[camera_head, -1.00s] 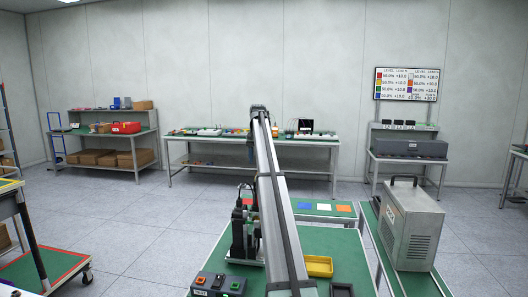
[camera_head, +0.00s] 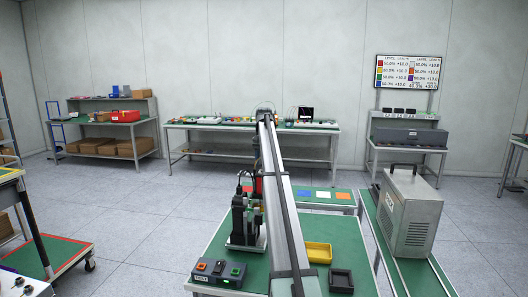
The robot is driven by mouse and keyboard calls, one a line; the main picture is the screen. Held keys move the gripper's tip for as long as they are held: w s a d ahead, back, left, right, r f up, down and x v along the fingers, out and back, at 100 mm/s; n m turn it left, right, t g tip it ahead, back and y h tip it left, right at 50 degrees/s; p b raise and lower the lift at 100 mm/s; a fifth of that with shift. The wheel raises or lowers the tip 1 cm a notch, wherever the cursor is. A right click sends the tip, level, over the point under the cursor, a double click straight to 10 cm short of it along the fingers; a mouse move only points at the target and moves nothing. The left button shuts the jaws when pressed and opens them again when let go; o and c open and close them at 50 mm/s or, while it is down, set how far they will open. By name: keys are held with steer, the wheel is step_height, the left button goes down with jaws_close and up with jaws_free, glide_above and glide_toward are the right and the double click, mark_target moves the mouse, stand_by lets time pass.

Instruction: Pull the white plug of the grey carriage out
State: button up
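I cannot make out the grey carriage or its white plug in the head view. A long silver profile beam (camera_head: 276,190) with dark ends runs from the near edge of the green-topped table toward the back of the room. A black upright device (camera_head: 240,218) stands on a pale base plate just left of the beam. The beam hides part of the table behind it. I cannot make out my gripper or its fingertips.
A control box with coloured buttons (camera_head: 218,273) sits at the table's front left. A yellow tray (camera_head: 319,253) and a black tray (camera_head: 341,281) lie right of the beam. A grey metal case (camera_head: 410,214) stands farther right. Benches line the back wall.

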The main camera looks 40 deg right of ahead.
steer(key=shift+f, duration=1.75)
steer(key=shift+c, duration=0.4)
jaws_close()
